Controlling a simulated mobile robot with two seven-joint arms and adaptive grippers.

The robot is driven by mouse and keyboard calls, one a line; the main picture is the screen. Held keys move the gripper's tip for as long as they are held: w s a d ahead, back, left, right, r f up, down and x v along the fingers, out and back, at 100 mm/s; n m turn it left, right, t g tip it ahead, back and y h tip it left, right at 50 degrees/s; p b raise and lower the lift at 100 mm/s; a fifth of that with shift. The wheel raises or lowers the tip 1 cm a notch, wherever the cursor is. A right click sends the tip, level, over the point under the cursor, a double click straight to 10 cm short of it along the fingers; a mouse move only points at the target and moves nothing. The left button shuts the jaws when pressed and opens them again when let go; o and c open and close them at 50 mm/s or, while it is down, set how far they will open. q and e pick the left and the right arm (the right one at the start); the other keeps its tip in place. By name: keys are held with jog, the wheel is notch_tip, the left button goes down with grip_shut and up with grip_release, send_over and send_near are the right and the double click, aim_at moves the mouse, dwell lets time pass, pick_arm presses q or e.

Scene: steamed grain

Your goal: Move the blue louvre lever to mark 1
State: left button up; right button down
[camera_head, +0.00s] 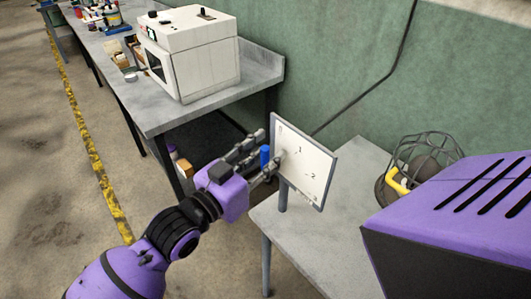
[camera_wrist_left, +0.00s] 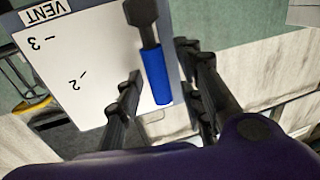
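A white panel (camera_head: 310,172) in a grey frame stands upright on a small grey table. The head view shows marks 1 and 2 on it. The left wrist view shows the panel (camera_wrist_left: 80,60) upside down, with VENT, 3 and 2. The blue lever (camera_head: 264,156) sticks out from the panel; in the left wrist view its blue grip (camera_wrist_left: 156,77) hangs from a dark pivot. My left gripper (camera_head: 262,152) is open, its fingers (camera_wrist_left: 163,80) on either side of the blue grip with gaps visible. Which mark the lever points at cannot be told. My right gripper is out of view.
A wire cage with a yellow handle (camera_head: 397,182) stands on the small table (camera_head: 345,250), right of the panel. A white oven (camera_head: 195,55) sits on a long grey bench (camera_head: 232,90) behind. A dark cable runs down the green wall.

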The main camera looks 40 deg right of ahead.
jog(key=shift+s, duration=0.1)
pick_arm(q)
grip_shut()
